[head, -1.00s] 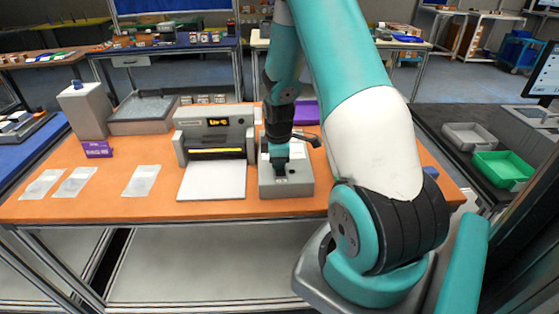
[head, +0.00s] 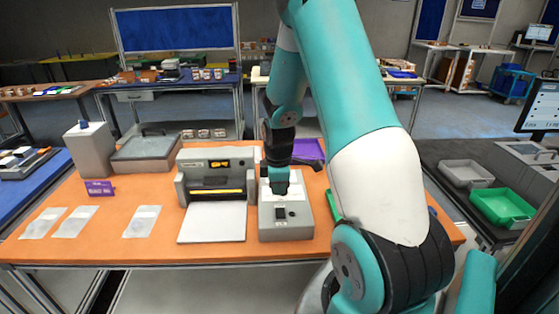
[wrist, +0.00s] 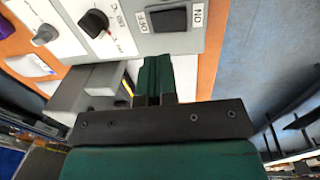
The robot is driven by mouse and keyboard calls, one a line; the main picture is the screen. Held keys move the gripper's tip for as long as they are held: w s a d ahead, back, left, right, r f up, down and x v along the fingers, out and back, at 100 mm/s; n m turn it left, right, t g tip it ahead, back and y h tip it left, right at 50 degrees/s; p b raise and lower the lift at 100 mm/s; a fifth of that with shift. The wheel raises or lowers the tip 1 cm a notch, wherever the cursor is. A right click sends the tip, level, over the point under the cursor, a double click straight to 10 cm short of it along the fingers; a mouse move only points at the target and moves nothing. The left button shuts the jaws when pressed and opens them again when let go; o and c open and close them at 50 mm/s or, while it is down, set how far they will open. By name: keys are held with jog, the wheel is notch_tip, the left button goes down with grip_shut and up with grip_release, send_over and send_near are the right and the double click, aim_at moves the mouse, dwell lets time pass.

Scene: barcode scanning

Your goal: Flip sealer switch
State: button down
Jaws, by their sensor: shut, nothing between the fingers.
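The grey control box (head: 302,222) stands on the orange bench, right of the sealer (head: 217,180). Its black rocker switch shows on top in the head view (head: 281,212) and near the top of the wrist view (wrist: 170,18), between OFF and ON labels. I cannot tell which side of the rocker is pressed. My gripper (head: 279,190) points down over the box, just behind the switch. In the wrist view its green fingers (wrist: 156,70) are together and empty, with their tips close to the switch but apart from it in the picture.
A black knob with a red mark (wrist: 93,22) and a grey knob (wrist: 45,34) sit beside the switch. Flat pouches (head: 142,221) lie at the left of the bench. A purple tray (head: 309,150) is behind my arm. A green bin (head: 502,207) stands at right.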

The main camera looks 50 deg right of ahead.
notch_tip(320, 180, up, 7)
jog(key=b, duration=0.1)
jog(key=shift+w+d+r, duration=0.2)
jog(key=shift+w+d, duration=0.1)
jog(key=shift+d, duration=0.05)
dwell(0.3)
jog(key=s+a+r+m+y+b, duration=0.1)
jog(key=s+a+r+y, duration=0.2)
jog(key=a, duration=1.1)
jog(key=s+a+r+y+b, duration=0.1)
jog(key=s+a+r, duration=0.3)
jog(key=a, duration=1.1)
jog(key=s+a+r+y, duration=0.1)
jog(key=s+a, duration=0.6)
jog(key=s, duration=0.3)
jog(key=shift+m+g+b, duration=0.3)
jog(key=shift+g+b, duration=0.1)
jog(key=shift+b, duration=0.05)
